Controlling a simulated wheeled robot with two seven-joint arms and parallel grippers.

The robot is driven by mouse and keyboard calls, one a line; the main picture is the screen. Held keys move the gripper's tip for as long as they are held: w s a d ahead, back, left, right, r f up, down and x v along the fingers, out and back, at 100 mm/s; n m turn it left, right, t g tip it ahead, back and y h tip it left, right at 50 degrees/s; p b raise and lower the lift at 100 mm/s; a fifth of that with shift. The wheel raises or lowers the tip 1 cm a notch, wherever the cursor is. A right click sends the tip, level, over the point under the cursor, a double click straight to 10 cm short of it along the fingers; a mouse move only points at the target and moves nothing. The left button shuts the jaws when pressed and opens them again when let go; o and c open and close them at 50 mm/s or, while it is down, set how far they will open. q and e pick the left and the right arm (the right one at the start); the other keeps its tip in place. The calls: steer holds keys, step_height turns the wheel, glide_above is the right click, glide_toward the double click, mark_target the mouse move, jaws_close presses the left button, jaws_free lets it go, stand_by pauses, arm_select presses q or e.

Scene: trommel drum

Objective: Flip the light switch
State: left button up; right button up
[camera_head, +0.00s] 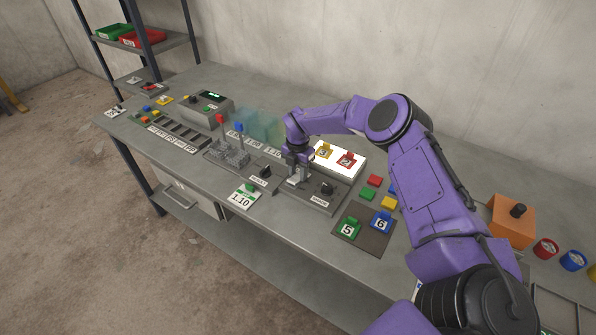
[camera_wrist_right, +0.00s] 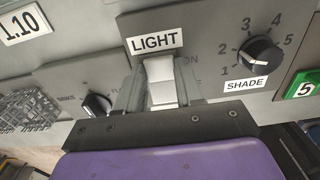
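The light switch (camera_wrist_right: 161,82) is a white lever under a "LIGHT" label on a grey panel. In the right wrist view it stands between the two fingers of my right gripper (camera_wrist_right: 160,88), one close on each side. Whether the fingers press on it I cannot tell. In the head view my right gripper (camera_head: 297,176) reaches down onto the panel (camera_head: 318,204) and mostly hides the switch. Part of an "ON" mark shows right of the switch. The flat light panel (camera_head: 326,167) behind glows white. My left gripper is not in view.
A black SHADE knob (camera_wrist_right: 260,55) is right of the switch, and another black knob (camera_wrist_right: 97,104) is to the left. Tags 3 (camera_head: 323,150) and 2 (camera_head: 346,160) are on the lit panel. A mat (camera_head: 369,240) with tags 5 and 6 lies to the right.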

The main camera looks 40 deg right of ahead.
steer(key=shift+a+h+b, duration=0.15)
steer(key=shift+h+b, duration=0.3)
steer(key=shift+h, duration=0.05)
steer(key=h+b, duration=0.1)
steer(key=t+h+b, duration=0.1)
steer(key=b, duration=0.1)
steer(key=a+b, duration=0.1)
steer(key=shift+s+f+t+h, duration=0.2)
steer(key=shift+f+t+h, duration=0.1)
steer(key=shift+h, duration=0.1)
steer(key=shift+s+r+h+b, duration=0.1)
steer(key=shift+r+h+b, duration=0.3)
steer(key=shift+b, duration=0.15)
steer(key=shift+r, duration=0.1)
steer(key=o, duration=1.1)
steer(key=shift+c, duration=0.2)
